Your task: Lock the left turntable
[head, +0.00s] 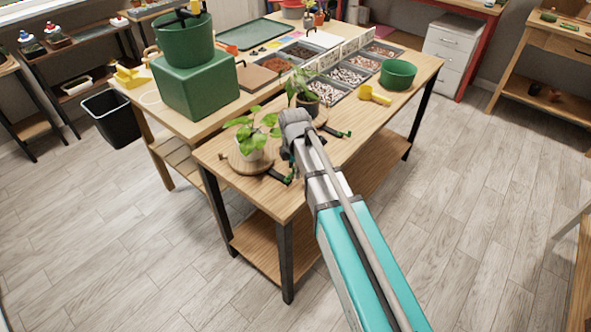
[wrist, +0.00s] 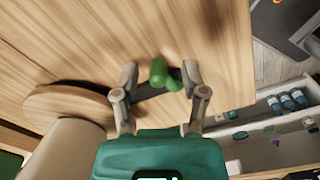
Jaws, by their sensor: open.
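The left turntable (head: 236,160) is a round wooden disc near the table's front left corner, bearing a leafy plant (head: 252,132) in a white pot. Its dark lock arm with a green lever (head: 288,178) sticks out on the right. In the wrist view the disc (wrist: 66,106) is at left and the green lever (wrist: 158,72) is between my fingers. My gripper (wrist: 160,78) is open, one finger on each side of the lever; contact is not clear. In the head view my arm largely hides the gripper. The right turntable (head: 321,118) bears a plant in a dark pot.
The right turntable's green-tipped lock (head: 338,133) sits close right of my wrist. A yellow scoop (head: 376,96) and green pot (head: 397,74) stand farther right. Behind are trays of pebbles (head: 347,76) and a large green box (head: 196,86). The tabletop's front right is mostly clear.

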